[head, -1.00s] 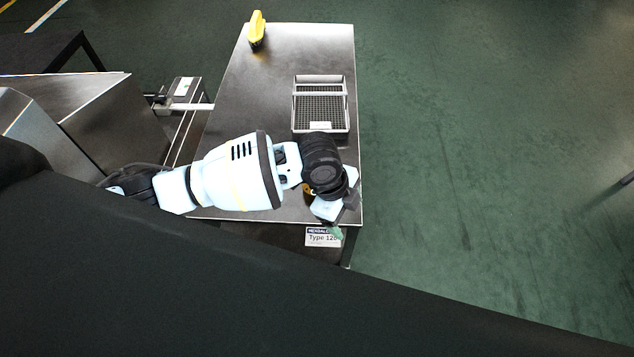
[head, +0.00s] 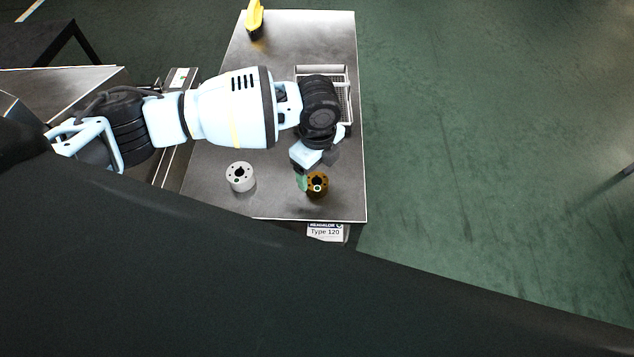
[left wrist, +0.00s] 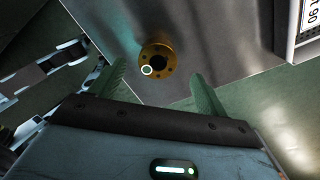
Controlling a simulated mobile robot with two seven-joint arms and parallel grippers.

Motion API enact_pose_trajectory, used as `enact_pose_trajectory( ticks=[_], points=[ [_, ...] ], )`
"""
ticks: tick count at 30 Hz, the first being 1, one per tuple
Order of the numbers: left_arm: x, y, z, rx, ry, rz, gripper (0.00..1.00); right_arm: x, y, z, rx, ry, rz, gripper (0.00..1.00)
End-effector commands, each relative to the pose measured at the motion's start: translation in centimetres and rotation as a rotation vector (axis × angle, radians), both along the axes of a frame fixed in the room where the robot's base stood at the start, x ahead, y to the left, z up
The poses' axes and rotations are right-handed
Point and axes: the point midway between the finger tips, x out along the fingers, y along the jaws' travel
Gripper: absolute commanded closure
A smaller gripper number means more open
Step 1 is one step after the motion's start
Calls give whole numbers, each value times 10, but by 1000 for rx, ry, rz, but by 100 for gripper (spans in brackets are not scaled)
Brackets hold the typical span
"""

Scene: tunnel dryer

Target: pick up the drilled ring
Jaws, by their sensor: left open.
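A brass-coloured ring (head: 318,186) with a dark central bore and small holes around it stands on the steel table, near its front right. One hole has a pale rim. It also shows in the left wrist view (left wrist: 157,58). My left gripper (head: 315,172) is at the ring in the head view, covering part of its far side. In the left wrist view, its green fingers (left wrist: 159,72) are spread wide with the ring between their lines; I cannot tell the height above it. The jaws are empty. My right gripper is not in view.
A grey cylinder (head: 240,177) with a notched bore and small holes stands left of the ring. A wire-mesh basket (head: 349,99) sits behind, partly hidden by my arm. A yellow object (head: 254,20) stands at the far left corner. The steel table (head: 210,200) ends just right of the ring.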

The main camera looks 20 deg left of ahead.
Motion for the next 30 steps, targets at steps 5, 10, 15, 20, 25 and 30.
enact_pose_trajectory(
  ticks=[5, 10, 15, 20, 25, 30],
  points=[
    [-1, 0, -7, 2, 0, 0, 24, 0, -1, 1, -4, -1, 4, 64],
    [-4, 1, -32, 1, 1, -1, 24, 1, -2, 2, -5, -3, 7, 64],
    [-4, 1, -49, 0, 1, 0, 24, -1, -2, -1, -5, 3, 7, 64],
    [-3, 1, -52, -1, -2, 0, 24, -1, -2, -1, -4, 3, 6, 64],
    [-3, 1, -51, 0, -1, 0, 31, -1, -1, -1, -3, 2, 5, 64],
    [-3, 1, -51, 0, -1, 0, 53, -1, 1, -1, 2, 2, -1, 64]
  ],
)
